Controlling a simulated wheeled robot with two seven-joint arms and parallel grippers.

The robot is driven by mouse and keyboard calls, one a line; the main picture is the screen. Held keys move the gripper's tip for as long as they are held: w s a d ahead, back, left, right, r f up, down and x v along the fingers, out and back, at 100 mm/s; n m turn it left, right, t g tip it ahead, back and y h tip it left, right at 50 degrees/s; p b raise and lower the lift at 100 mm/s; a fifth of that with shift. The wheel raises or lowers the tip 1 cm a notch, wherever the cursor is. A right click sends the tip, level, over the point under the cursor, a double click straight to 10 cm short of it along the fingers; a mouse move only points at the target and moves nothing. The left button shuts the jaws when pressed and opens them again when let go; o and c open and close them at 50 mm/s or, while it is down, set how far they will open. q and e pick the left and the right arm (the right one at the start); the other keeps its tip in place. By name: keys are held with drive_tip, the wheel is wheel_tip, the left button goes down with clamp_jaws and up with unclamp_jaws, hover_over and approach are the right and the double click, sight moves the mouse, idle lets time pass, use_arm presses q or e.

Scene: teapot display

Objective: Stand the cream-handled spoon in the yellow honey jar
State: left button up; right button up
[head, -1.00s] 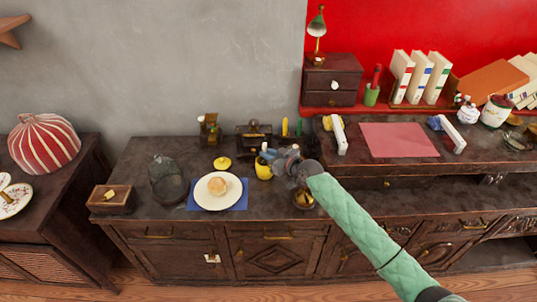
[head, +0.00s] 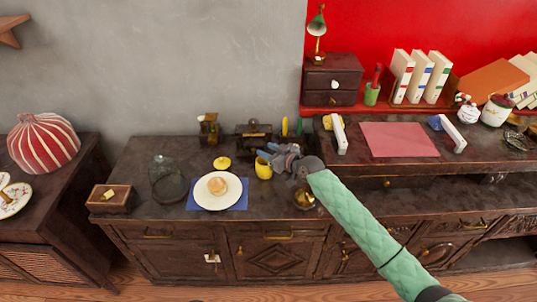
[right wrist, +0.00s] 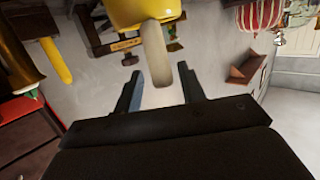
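The yellow honey jar (head: 264,169) stands on the dark cabinet, right of the white plate; it also fills the top of the right wrist view (right wrist: 140,12). The cream spoon handle (right wrist: 157,58) juts from the jar toward my right gripper. The spoon's bowl end is hidden, and I cannot tell how deep it sits. My right gripper (head: 268,153) is beside the jar's top, on its right. In the wrist view its two fingers (right wrist: 160,82) are spread either side of the handle's end, with gaps showing. My left gripper is not in view.
A yellow lid (head: 222,162) lies behind the white plate (head: 206,201) with a bun on it. A glass dome (head: 166,180) stands left of the plate. Dark wooden items (head: 253,132) are behind the jar. A brass bowl (head: 303,198) sits below my right wrist.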

use_arm(q)
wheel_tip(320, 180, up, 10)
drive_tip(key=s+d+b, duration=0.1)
drive_tip(key=b, duration=0.2)
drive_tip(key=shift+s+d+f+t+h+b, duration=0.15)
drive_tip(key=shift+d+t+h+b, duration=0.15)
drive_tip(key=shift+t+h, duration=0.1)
use_arm(e)
drive_tip(key=s+d+r, duration=0.6)
drive_tip(key=d+r, duration=0.3)
drive_tip(key=d, duration=0.1)
drive_tip(key=shift+r, duration=0.3)
drive_tip(key=shift+s, duration=0.1)
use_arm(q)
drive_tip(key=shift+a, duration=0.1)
